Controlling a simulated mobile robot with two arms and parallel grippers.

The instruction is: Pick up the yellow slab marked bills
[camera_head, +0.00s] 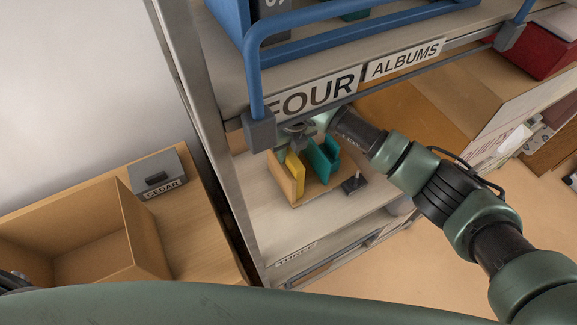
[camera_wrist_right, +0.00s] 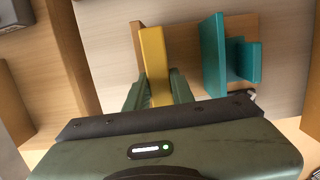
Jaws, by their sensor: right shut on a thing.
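The yellow slab (camera_head: 295,174) stands upright in a wooden holder (camera_head: 283,182) on the shelf marked THREE, below the shelf marked FOUR. It shows larger in the right wrist view (camera_wrist_right: 154,55). No marking on it is readable. My right gripper (camera_wrist_right: 158,92) is shut on the yellow slab, one finger on each side. In the head view the shelf edge and rail partly hide this gripper. My left gripper does not show; a green part of mine spans the bottom of the head view.
Teal slabs (camera_wrist_right: 213,58) stand just right of the yellow slab. A small dark object (camera_head: 354,184) lies beside the holder. The upper shelf (camera_head: 225,80) with its blue rail is close above my right wrist. An open wooden box (camera_head: 135,245) and a grey CEDAR box (camera_head: 158,175) stand left.

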